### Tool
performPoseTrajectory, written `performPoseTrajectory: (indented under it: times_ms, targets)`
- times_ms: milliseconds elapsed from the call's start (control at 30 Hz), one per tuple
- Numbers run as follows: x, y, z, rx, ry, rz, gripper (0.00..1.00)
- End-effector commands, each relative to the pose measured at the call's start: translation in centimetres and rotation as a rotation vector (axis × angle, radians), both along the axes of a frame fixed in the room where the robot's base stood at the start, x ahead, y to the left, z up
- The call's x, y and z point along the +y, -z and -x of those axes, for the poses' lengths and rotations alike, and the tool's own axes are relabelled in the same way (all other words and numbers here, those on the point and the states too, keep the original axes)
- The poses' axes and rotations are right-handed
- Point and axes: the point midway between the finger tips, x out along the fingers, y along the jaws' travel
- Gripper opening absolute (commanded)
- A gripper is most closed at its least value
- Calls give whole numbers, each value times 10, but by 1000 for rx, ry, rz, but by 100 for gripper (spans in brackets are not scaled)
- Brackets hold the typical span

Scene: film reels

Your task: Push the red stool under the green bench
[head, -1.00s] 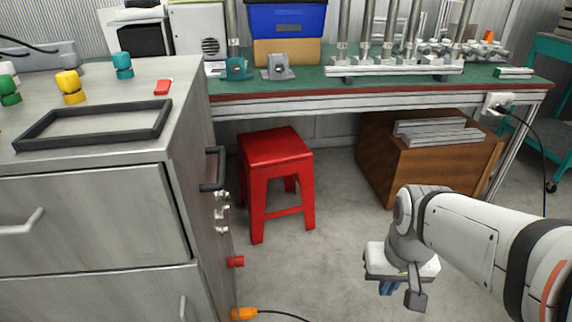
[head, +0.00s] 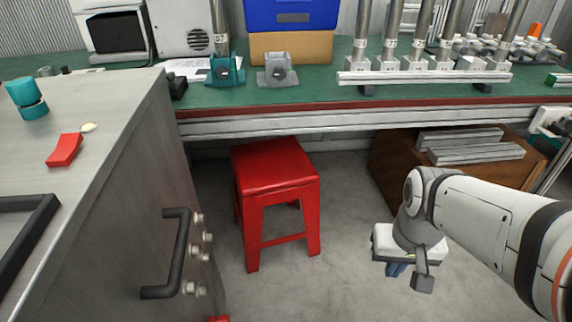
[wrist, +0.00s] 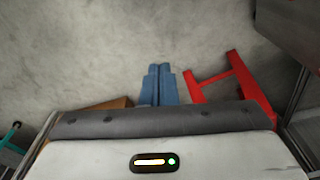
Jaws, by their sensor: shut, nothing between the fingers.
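The red stool (head: 275,168) stands upright on the floor in front of the green bench (head: 320,90), just right of the grey cabinet. The far edge of its seat meets the bench's lower front rail in the head view; I cannot tell how far under it reaches. My gripper (head: 396,270) is low, to the right of the stool and apart from it, pointing down. Its blue fingers (wrist: 158,84) are together and empty in the wrist view. Part of the stool's red frame (wrist: 245,78) shows to their right there.
The grey cabinet (head: 130,190) with a black handle (head: 178,255) stands close on the stool's left. A brown wooden box (head: 395,165) with metal bars (head: 475,152) sits under the bench at right. Bare floor lies between the stool and my gripper.

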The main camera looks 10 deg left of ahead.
Motion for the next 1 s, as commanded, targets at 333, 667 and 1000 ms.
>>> performPoseTrajectory:
  times_ms: [333, 667, 1000]
  targets:
    - [1, 2, -8, -9, -7, 2, 0]
    - [40, 47, -133, -196, -116, 5, 0]
    - [122, 141, -266, -462, -257, -46, 0]
